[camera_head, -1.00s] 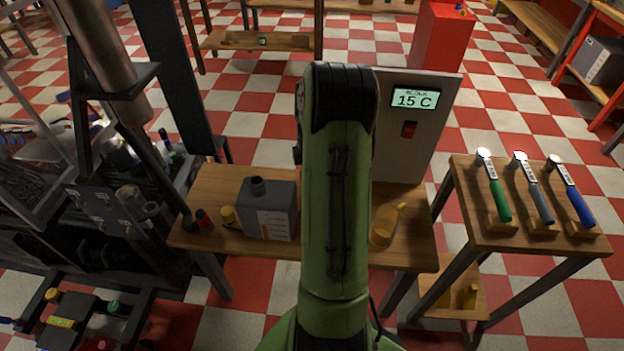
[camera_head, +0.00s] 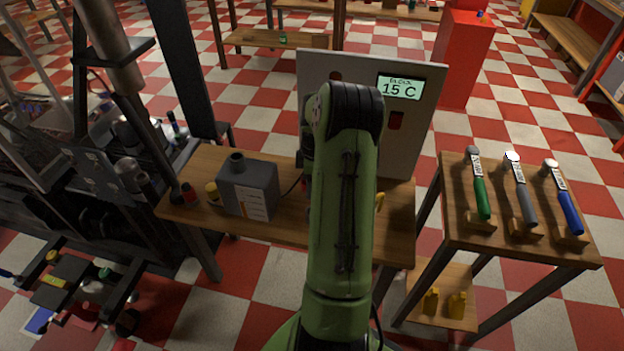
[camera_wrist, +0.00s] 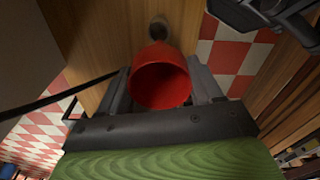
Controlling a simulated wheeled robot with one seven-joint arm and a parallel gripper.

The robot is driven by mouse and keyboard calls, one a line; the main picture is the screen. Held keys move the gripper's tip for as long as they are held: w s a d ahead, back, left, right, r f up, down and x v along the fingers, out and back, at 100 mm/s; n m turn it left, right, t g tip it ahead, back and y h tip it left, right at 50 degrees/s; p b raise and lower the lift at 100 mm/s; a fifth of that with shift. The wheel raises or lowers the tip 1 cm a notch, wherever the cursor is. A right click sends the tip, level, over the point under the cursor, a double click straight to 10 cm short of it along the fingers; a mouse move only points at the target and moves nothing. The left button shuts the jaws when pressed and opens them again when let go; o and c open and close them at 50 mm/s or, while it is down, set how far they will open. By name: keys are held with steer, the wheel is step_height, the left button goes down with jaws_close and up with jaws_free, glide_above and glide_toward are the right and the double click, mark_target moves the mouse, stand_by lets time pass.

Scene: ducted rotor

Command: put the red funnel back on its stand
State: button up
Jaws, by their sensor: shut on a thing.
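The red funnel (camera_wrist: 160,78) is between the fingers of my gripper (camera_wrist: 162,88) in the wrist view, its wide mouth facing the camera. My gripper is shut on it, with one dark finger on each side. A small grey round piece (camera_wrist: 158,28) shows just beyond the funnel over wood; I cannot tell whether it is the funnel's stand or the funnel touches it. In the head view my green arm hides the funnel and my gripper. I cannot make out the stand there.
A wooden table (camera_head: 285,222) bears a grey can (camera_head: 248,190), small red (camera_head: 190,194) and yellow (camera_head: 212,193) items, and a panel reading 15 C (camera_head: 425,120). Dark machinery stands at left, close to the table.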

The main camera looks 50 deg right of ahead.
steer(key=shift+f+b, duration=0.8)
steer(key=shift+f, duration=0.8)
steer(key=shift+f+b, duration=1.9)
steer(key=shift+f, duration=1)
steer(key=o, duration=1.1)
steer(key=r+p, duration=0.2)
steer(key=r, duration=0.3)
steer(key=r+p, duration=0.1)
steer(key=r, duration=0.4)
steer(key=r+p, duration=0.2)
steer(key=r, duration=0.4)
steer(key=shift+s+d+p, duration=0.25)
steer(key=shift+s+p, duration=0.05)
steer(key=shift+s, duration=0.1)
steer(key=shift+f, duration=0.1)
